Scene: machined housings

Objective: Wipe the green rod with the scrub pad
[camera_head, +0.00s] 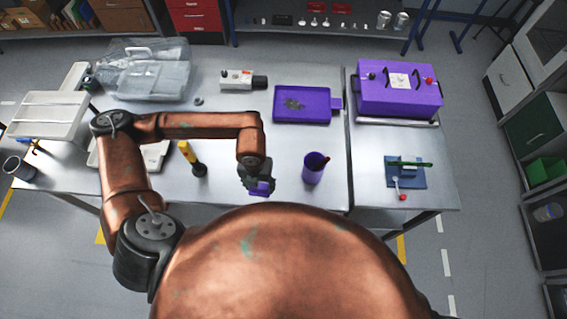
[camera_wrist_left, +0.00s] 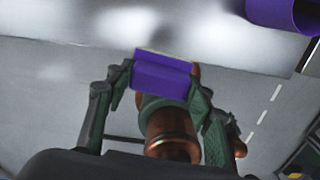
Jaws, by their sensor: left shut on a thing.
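My left gripper (camera_head: 260,190) is shut on the purple scrub pad (camera_head: 263,188), at the front edge of the left table. In the left wrist view the pad (camera_wrist_left: 162,75) sits between the two fingers of the gripper (camera_wrist_left: 160,85), a block with a thin pale layer along its upper edge. The green rod (camera_head: 424,164) lies level across a small grey holder on a blue plate (camera_head: 418,180), on the right table. The pad is well to the left of the rod and apart from it. My right gripper is not in view.
A purple cup (camera_head: 313,171) stands between my left gripper and the rod. A red-tipped lever (camera_head: 402,196) is at the blue plate's front. A purple box (camera_head: 400,102) stands behind the rod. A purple tray (camera_head: 301,118) and a yellow-handled tool (camera_head: 186,152) are on the left table.

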